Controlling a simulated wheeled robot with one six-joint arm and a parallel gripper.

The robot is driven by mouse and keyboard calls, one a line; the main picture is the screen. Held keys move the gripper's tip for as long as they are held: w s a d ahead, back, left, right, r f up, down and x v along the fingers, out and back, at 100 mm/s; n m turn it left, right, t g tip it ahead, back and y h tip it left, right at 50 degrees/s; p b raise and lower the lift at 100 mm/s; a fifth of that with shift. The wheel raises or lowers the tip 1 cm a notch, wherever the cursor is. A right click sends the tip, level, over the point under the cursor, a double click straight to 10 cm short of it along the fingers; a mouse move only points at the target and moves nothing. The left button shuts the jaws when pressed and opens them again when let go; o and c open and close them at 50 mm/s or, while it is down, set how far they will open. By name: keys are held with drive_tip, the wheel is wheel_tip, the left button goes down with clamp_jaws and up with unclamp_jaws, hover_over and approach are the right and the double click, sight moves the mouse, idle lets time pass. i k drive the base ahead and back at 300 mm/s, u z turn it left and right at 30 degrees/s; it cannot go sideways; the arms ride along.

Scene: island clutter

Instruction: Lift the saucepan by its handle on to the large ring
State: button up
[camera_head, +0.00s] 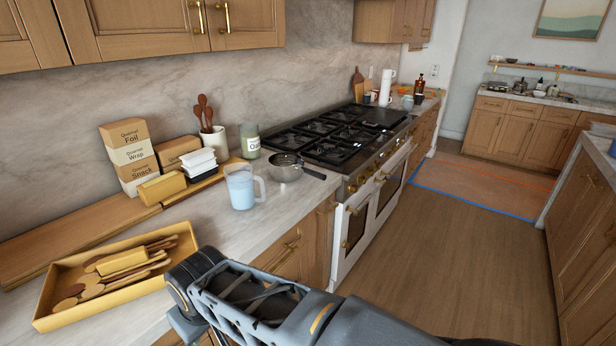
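The saucepan (284,168) is a small metal pan standing upright on the marble counter, close to the left end of the range. Its dark handle (314,174) points right, towards the front edge of the range. The hob (340,138) has several burners under black grates; which one is the large ring I cannot tell at this size. My grey arm crosses the bottom of the view, in front of the counter and well apart from the pan. My gripper's fingertips do not show.
A measuring jug (241,187) of pale blue liquid stands just left of the pan. A lidded jar (250,140), white tubs (199,162) and labelled boxes (128,150) stand behind. A yellow tray (50,318) of wooden utensils is at lower left. The floor (440,250) at right is clear.

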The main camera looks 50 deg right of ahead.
sight(298, 172)
drive_tip(key=k, duration=0.5)
drive_tip(key=z, duration=0.65)
drive_tip(key=i, duration=0.8)
drive_tip(key=z, duration=0.8)
drive_tip(key=k, duration=0.5)
drive_tip(key=z, duration=0.85)
drive_tip(key=i, duration=0.65)
drive_tip(key=u, duration=0.25)
